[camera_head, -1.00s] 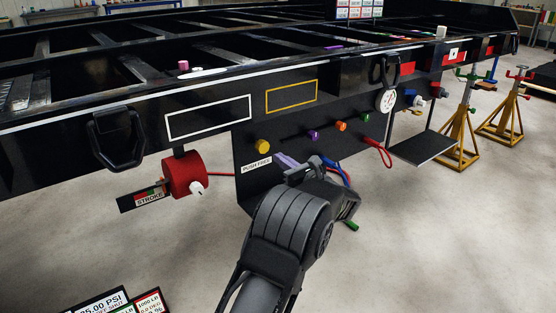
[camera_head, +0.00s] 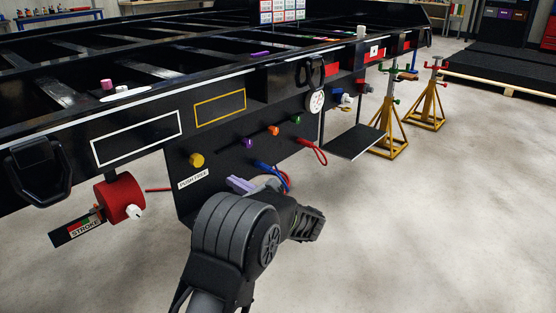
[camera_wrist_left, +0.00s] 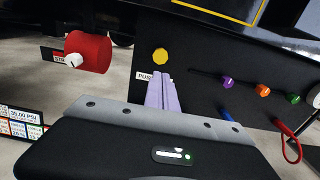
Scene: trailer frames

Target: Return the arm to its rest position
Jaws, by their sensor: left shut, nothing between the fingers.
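My left arm rises from the bottom middle of the head view. The lavender fingers of my left gripper (camera_head: 240,185) show just beyond my arm, in front of the black control panel (camera_head: 215,165). In the left wrist view the same fingers (camera_wrist_left: 162,92) lie together, shut and empty, pointing up toward the panel below the yellow knob (camera_wrist_left: 160,56). The yellow knob (camera_head: 196,160) also shows in the head view, up and left of the fingers. I cannot tell how far the fingertips are from the panel. My right gripper is not in view.
A red cylinder (camera_head: 119,198) hangs under the trailer frame (camera_head: 60,160) at left. Purple, orange and green knobs and a red cable loop (camera_head: 312,150) sit right of the yellow knob. A black shelf (camera_head: 352,142) juts out. Yellow stands (camera_head: 390,120) are beyond; the right floor is clear.

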